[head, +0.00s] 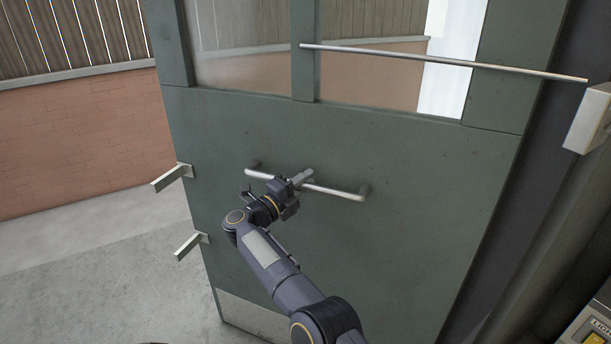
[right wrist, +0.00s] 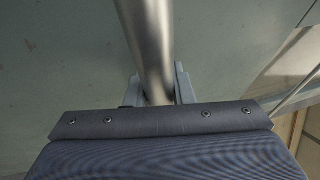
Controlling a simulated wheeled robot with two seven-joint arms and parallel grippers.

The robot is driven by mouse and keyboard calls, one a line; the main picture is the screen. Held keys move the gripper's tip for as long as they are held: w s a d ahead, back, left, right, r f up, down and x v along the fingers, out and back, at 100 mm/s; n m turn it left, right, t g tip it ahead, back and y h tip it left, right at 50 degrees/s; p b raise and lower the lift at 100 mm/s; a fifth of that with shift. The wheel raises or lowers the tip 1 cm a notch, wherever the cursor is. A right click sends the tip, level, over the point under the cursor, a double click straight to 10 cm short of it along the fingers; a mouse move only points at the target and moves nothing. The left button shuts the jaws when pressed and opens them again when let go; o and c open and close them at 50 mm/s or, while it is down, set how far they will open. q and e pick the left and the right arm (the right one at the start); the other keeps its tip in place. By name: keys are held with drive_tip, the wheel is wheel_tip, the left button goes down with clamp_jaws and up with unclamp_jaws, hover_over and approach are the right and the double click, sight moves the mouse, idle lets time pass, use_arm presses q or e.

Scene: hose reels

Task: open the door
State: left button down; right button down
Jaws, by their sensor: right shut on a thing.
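The green door (head: 400,215) with glass panes in its upper part fills the middle of the head view. It stands at an angle, with floor and a brick wall visible past its left edge. A horizontal metal bar handle (head: 336,192) is fixed across it on two mounts. My right gripper (head: 301,181) is shut on this bar near its middle. In the right wrist view, the bar (right wrist: 148,40) runs down between the two fingers (right wrist: 158,88), which sit on either side of it. My left gripper is not in view.
Two metal brackets (head: 172,178) (head: 190,245) stick out at the door's left edge. A thin metal rod (head: 440,61) crosses the glass towards a pale box (head: 591,118) at right. A panel with a yellow part (head: 596,338) is at lower right. Concrete floor (head: 100,270) at left is clear.

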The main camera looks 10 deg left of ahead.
drive_tip(key=shift+w+a, duration=0.1)
drive_tip(key=shift+w, duration=0.1)
idle(0.3)
drive_tip(key=c, duration=1.3)
unclamp_jaws()
drive_tip(key=shift+o, duration=0.2)
drive_tip(key=b+v, duration=0.2)
drive_tip(key=v, duration=0.5)
drive_tip(key=shift+s+a, duration=0.25)
drive_tip(key=shift+s, duration=0.05)
drive_tip(key=shift+f, duration=0.15)
